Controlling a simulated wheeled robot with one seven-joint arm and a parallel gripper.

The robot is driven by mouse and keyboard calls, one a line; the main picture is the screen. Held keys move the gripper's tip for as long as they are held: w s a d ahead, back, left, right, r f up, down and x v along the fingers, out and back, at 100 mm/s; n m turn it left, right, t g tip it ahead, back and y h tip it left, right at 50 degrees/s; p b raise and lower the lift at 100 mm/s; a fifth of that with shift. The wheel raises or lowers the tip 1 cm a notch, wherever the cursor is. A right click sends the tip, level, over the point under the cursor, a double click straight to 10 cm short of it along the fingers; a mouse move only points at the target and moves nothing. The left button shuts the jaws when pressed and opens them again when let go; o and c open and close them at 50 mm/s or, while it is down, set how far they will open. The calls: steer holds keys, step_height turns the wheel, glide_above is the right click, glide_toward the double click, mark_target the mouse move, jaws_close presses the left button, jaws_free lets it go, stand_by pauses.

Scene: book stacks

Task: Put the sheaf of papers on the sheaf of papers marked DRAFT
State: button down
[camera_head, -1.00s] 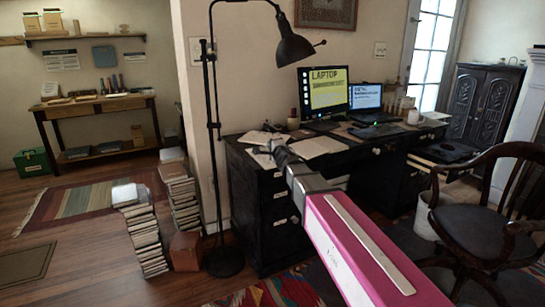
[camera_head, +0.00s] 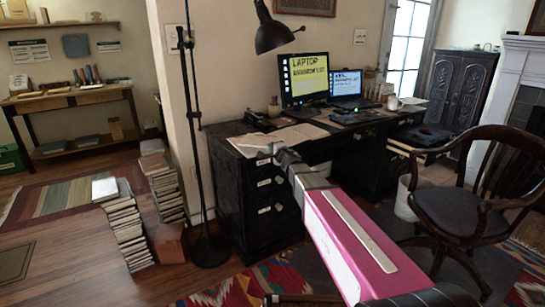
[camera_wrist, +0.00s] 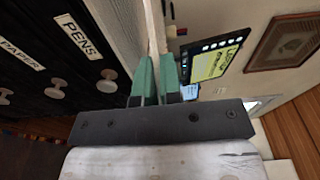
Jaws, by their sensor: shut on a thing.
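My gripper (camera_wrist: 157,82), with green fingers, is shut on a thin pale edge (camera_wrist: 157,28) in the wrist view, which looks like the sheaf of papers. In the head view my gripper (camera_head: 270,154) is at the near edge of the black desk's top, by the left end. Pale papers (camera_head: 302,133) lie on the desk just beyond it. Another pale sheet (camera_head: 250,145) shows at the desk's left corner, beside the gripper; I cannot tell whether it is held. No DRAFT mark is legible, so I cannot tell which sheaf bears it.
The black desk (camera_head: 252,205) has drawers; the wrist view shows a PENS label (camera_wrist: 77,37). A monitor (camera_head: 303,78) and laptop (camera_head: 346,85) stand behind the papers. A floor lamp (camera_head: 190,120) and book stacks (camera_head: 126,228) are left. A wooden chair (camera_head: 470,205) stands right.

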steer(key=shift+f, duration=1.95)
steer(key=shift+f, duration=0.15)
steer(key=c, duration=1.3)
jaws_free()
